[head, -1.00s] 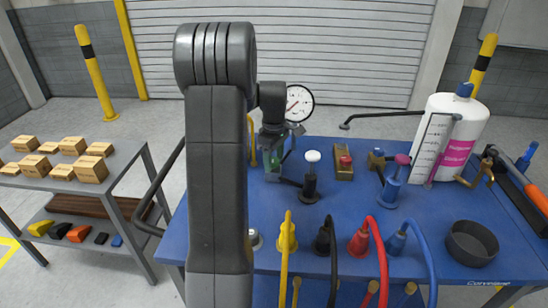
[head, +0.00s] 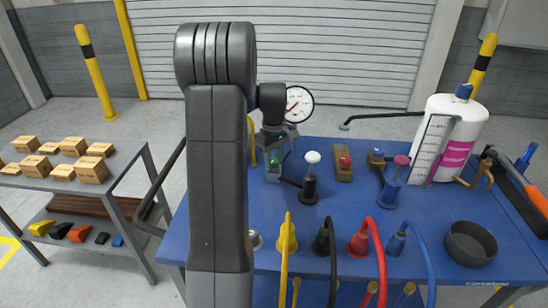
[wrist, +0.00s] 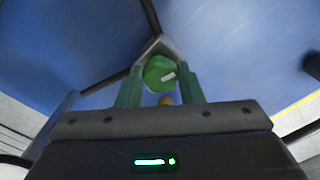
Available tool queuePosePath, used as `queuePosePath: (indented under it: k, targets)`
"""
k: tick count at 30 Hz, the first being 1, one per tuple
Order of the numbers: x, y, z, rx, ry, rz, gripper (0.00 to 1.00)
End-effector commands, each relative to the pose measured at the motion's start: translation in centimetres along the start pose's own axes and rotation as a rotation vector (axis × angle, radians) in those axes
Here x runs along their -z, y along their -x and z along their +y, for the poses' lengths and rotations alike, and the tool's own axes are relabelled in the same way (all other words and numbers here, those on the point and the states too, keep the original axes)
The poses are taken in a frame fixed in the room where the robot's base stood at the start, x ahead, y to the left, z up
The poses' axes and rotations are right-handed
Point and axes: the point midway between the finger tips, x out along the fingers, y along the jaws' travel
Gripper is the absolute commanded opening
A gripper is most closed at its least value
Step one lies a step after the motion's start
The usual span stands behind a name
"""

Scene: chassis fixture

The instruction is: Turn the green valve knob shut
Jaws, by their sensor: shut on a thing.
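The green valve knob (wrist: 154,68) shows in the wrist view as a round green piece with a short white mark. It sits between the two fingers of my gripper (wrist: 160,86), which are shut on it. In the head view my gripper (head: 274,160) points down at the back left of the blue table, and my arm stands in front of part of that area. Only a little green shows between the fingers there, so the knob's outline is mostly hidden. I cannot tell from these views how far the knob is turned.
A white pressure gauge (head: 299,104) stands just behind my gripper. A white-topped black valve (head: 311,178) is close on its right. Several hoses rise at the front of the blue table (head: 400,215). A black bowl (head: 471,243) and a white tank (head: 458,135) are at right.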

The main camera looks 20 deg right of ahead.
Motion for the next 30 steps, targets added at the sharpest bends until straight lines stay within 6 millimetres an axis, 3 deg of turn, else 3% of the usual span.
queuePosePath:
  k: [30]
  targets:
    - [0.19, 0.16, -0.22, -0.002, -0.957, 0.002, 0.11]
